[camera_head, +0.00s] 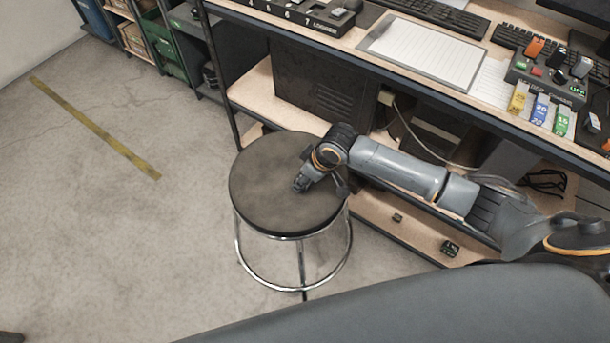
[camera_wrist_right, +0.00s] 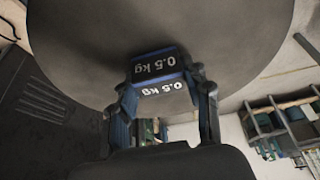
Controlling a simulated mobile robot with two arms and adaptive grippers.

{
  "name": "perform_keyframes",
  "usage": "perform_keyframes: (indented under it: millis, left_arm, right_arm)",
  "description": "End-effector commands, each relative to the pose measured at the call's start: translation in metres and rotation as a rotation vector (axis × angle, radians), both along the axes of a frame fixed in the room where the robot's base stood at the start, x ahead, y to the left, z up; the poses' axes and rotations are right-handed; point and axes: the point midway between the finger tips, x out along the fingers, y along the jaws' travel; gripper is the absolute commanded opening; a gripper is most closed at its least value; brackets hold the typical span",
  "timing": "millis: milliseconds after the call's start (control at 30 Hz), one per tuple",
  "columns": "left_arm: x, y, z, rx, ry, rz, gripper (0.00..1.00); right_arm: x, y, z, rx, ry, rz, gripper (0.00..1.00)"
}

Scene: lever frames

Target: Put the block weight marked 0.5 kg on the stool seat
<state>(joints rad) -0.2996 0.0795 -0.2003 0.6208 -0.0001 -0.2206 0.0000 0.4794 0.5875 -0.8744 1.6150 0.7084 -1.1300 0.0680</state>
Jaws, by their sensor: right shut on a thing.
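The round dark stool seat (camera_head: 265,185) stands on chrome legs in front of the workbench. My right gripper (camera_head: 301,184) reaches in from the right and is over the right part of the seat. In the right wrist view, the gripper (camera_wrist_right: 163,84) is shut on a dark block weight (camera_wrist_right: 158,66) with blue edges, marked "0.5 kg" on two faces. The seat (camera_wrist_right: 235,45) fills the background behind the block there. I cannot tell whether the block touches the seat. In the head view the block is mostly hidden by the gripper. My left gripper is not in view.
Two small dark objects, one (camera_head: 397,217) and another (camera_head: 450,248), lie on the bench's low shelf. The bench top (camera_head: 350,38) holds papers, keyboards and a control box (camera_head: 548,75). The floor left of the stool is clear, with a yellow line (camera_head: 95,128).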

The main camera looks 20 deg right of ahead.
Motion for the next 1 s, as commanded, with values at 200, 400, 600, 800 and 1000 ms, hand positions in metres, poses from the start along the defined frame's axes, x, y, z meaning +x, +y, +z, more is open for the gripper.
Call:
perform_keyframes:
  millis: [200,400,600,800,1000]
  left_arm:
    - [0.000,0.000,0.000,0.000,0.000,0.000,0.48]
    - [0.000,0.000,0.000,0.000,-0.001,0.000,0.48]
    - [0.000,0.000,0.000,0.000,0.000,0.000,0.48]
    - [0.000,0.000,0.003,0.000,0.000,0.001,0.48]
    - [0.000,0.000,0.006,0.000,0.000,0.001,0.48]
  right_arm:
    - [0.000,0.000,-0.003,0.000,0.000,0.000,0.62]
    - [0.000,0.000,-0.003,0.000,0.000,0.000,0.71]
    - [0.000,0.000,0.000,-0.001,-0.001,0.000,0.71]
    - [-0.007,-0.007,0.026,-0.002,-0.004,0.001,0.71]
    - [-0.020,-0.018,0.066,-0.001,-0.004,0.000,0.71]
